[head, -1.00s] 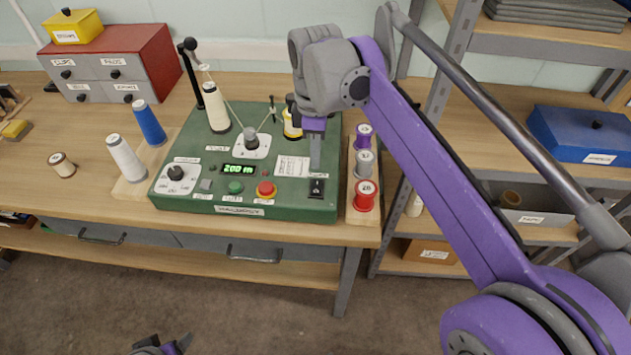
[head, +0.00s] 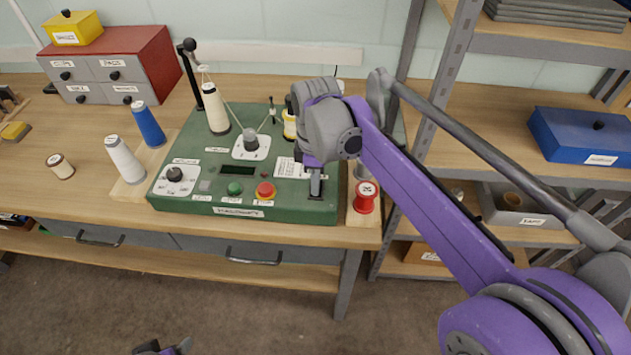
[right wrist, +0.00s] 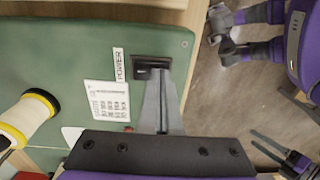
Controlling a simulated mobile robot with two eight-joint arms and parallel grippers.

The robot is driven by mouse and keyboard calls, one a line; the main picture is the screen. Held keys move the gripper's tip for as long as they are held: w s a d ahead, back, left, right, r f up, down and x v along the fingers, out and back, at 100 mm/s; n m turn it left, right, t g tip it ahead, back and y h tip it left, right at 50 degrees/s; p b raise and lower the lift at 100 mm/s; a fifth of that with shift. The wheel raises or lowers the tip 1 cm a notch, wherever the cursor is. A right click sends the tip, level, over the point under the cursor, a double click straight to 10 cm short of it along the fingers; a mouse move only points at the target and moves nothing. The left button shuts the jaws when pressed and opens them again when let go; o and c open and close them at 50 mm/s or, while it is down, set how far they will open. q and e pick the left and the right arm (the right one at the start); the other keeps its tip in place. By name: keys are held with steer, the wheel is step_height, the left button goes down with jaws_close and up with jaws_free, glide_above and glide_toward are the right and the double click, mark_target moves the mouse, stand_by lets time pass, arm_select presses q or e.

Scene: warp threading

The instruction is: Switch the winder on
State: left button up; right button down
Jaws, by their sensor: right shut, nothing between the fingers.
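The green winder (head: 215,205) stands on the wooden bench. Its display (head: 238,170) is dark. The black power switch (right wrist: 150,68) sits at the winder's front right corner, beside the POWER label (right wrist: 118,64). My right gripper (head: 316,192) is shut and empty, pointing down, with its fingertips (right wrist: 155,72) over the switch and hiding part of it. I cannot tell whether they touch it. My left gripper (head: 165,347) is partly cut off at the bottom of the head view. In the right wrist view its two fingers (right wrist: 268,146) are apart and empty.
A green button (head: 235,188) and a red button (head: 265,190) are on the winder's front. A red spool (head: 364,197) stands close right of my right gripper. White (head: 124,160) and blue (head: 148,124) cones stand at the left. A shelf unit with a blue box (head: 582,135) is at the right.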

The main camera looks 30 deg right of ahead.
steer(key=shift+f, duration=0.1)
steer(key=shift+w+d, duration=0.2)
steer(key=shift+w, duration=0.1)
steer(key=shift+w+d+r+p, duration=0.2)
steer(key=shift+w+d+p, duration=0.1)
steer(key=shift+w, duration=0.1)
steer(key=shift+a, duration=0.1)
steer(key=shift+r, duration=0.1)
